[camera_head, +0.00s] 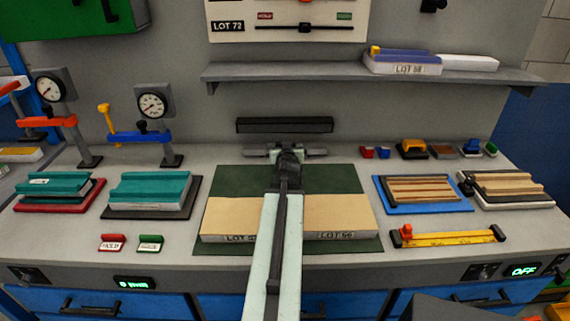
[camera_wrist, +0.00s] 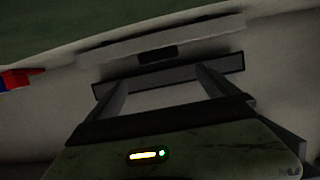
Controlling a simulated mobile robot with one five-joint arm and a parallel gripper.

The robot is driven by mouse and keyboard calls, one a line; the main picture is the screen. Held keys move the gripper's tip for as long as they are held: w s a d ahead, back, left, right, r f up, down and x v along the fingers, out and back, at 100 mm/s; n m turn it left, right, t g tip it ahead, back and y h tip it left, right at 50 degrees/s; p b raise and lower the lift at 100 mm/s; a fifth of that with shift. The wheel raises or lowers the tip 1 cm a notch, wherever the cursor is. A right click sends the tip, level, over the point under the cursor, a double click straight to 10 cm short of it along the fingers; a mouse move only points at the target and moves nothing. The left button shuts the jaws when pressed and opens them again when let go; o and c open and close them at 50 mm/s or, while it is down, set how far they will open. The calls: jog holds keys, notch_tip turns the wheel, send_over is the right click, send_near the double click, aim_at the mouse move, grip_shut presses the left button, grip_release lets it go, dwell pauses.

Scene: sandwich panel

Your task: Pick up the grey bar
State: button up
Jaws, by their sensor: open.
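A grey bar (camera_head: 316,152) lies across the bench just behind the green mat. My gripper covers its middle in the head view. In the wrist view a long pale grey bar (camera_wrist: 210,37) with a dark patch at its middle runs across the top; I take it for the same bar. My gripper (camera_head: 287,153) is open, over the middle of the bar in the head view. In the wrist view my gripper (camera_wrist: 165,78) shows its spread fingers below the bar in the picture. I see nothing held. Whether they touch the bar is unclear.
A dark block (camera_head: 285,125) is at the back wall. Cream panels (camera_head: 345,214) lie on the green mat (camera_head: 340,178) under my arm. Red and blue clips (camera_head: 367,152) stand to the right. A shelf (camera_head: 300,73) juts out above. Dial gauges (camera_head: 152,105) stand at left.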

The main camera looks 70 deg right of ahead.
jog(key=shift+f+b+x, duration=0.2)
jog(key=shift+b+x, duration=0.2)
jog(key=shift+x, duration=1)
jog(key=shift+f+b+x, duration=0.15)
jog(key=shift+b+x, duration=0.3)
jog(key=shift+x, duration=0.95)
jog(key=shift+f+b+x, duration=0.2)
jog(key=shift+b+x, duration=0.2)
jog(key=shift+x, duration=1)
jog(key=shift+a+r, duration=0.1)
jog(key=shift+a, duration=0.2)
grip_shut()
notch_tip(320, 180, up, 10)
jog(key=p, duration=1)
